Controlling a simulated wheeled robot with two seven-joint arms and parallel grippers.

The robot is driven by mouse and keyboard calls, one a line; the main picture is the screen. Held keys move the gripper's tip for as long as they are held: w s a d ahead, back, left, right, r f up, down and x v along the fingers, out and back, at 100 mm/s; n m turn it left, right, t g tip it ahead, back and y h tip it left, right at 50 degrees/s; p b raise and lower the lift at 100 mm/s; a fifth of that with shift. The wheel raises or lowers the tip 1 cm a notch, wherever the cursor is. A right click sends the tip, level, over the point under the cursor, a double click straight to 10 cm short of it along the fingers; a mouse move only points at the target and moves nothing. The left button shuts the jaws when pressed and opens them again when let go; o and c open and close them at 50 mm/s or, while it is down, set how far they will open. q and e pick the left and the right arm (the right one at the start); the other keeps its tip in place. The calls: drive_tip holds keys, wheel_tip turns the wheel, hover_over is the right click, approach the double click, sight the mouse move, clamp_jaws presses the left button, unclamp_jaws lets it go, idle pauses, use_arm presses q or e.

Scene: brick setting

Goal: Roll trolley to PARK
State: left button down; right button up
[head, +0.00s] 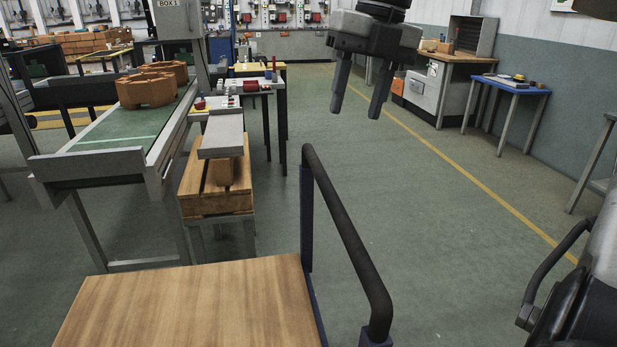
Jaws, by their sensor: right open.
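The trolley has a flat wooden deck (190,305) at the bottom of the head view, cut off by the lower edge. Its dark push handle (345,235) rises along the deck's right side. My right gripper (356,108) hangs at the top centre, fingers pointing down, spread apart and empty. It is above and apart from the handle in the picture. My left gripper is not in view. No marking that reads PARK shows in this view.
A conveyor table (110,145) with orange-brown parts (146,90) stands at left. Beside it is a wooden crate (215,203) on a stand. A blue-edged table (510,84) and workbench (428,88) stand at right. Green floor with a yellow line (480,185) lies open between.

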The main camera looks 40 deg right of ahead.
sight(337, 199)
drive_tip(key=a+f, duration=0.1)
drive_tip(key=f, duration=0.9)
drive_tip(key=a+f, duration=0.1)
drive_tip(key=f, duration=0.4)
drive_tip(key=shift+w+a, duration=0.2)
drive_tip(key=shift+a, duration=0.1)
drive_tip(key=shift+c, duration=0.3)
clamp_jaws()
